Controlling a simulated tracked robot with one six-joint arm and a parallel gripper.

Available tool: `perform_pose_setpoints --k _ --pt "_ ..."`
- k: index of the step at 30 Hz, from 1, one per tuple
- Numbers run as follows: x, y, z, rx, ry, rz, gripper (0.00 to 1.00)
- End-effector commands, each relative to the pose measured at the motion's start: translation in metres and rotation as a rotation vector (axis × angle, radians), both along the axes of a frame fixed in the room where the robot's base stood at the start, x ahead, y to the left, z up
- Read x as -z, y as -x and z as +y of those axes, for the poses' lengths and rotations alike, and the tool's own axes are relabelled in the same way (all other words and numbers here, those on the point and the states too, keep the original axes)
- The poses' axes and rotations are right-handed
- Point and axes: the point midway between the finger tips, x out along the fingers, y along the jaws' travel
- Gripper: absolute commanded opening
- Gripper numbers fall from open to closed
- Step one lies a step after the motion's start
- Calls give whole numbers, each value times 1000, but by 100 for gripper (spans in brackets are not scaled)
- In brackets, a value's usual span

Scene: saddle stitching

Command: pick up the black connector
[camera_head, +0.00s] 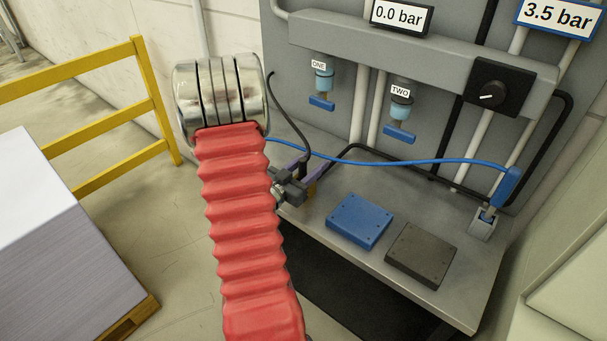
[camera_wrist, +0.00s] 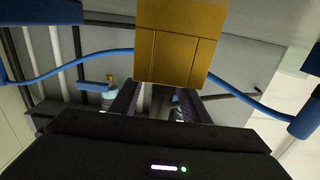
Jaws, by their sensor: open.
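My gripper (camera_wrist: 158,102) shows in the wrist view as two dark ribbed fingers, spread apart. In the head view it (camera_head: 308,172) is partly hidden behind my wrist and red sleeve, at the left end of the bench. A black hose (camera_head: 284,97) curves down to the gripper area. The black connector cannot be clearly made out; the dark piece at the hose's lower end (camera_head: 304,158) may be it, close to the fingers. I cannot tell whether it lies between them. A mustard-yellow block (camera_wrist: 175,45) fills the upper middle of the wrist view, just past the fingers.
A blue hose (camera_head: 400,161) crosses the bench to an upright blue connector (camera_head: 510,185) in a grey holder (camera_head: 483,222). A blue plate (camera_head: 359,220) and a black plate (camera_head: 422,254) lie in front. Valves ONE (camera_head: 321,83) and TWO (camera_head: 400,108) hang above. A yellow railing (camera_head: 85,137) stands left.

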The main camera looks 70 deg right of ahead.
Motion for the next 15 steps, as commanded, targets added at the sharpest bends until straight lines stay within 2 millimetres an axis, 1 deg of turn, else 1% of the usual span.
perform_pose_setpoints --k 10,15 --pt "0 0 0 0 0 0 42" --pt "0 0 0 0 0 0 31"
